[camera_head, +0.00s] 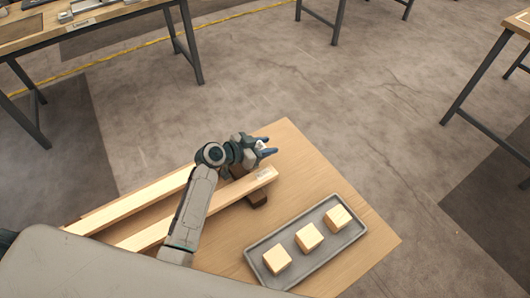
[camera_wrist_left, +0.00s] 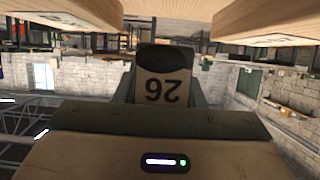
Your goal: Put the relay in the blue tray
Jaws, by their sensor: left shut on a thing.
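My left gripper (camera_head: 268,146) is above the far part of the wooden table, just beyond the ends of two pale planks. I cannot tell for sure that this is the relay. The left wrist view shows neither fingertips nor a held thing. No blue tray shows in either view. My right gripper is not in view.
A grey tray (camera_head: 254,254) with three wooden blocks (camera_head: 309,237) stands on the table (camera_head: 315,172). The planks (camera_head: 150,234) rest on a dark brown crosspiece (camera_head: 257,194). Another table (camera_head: 83,35) stands at the back left. Open floor lies between.

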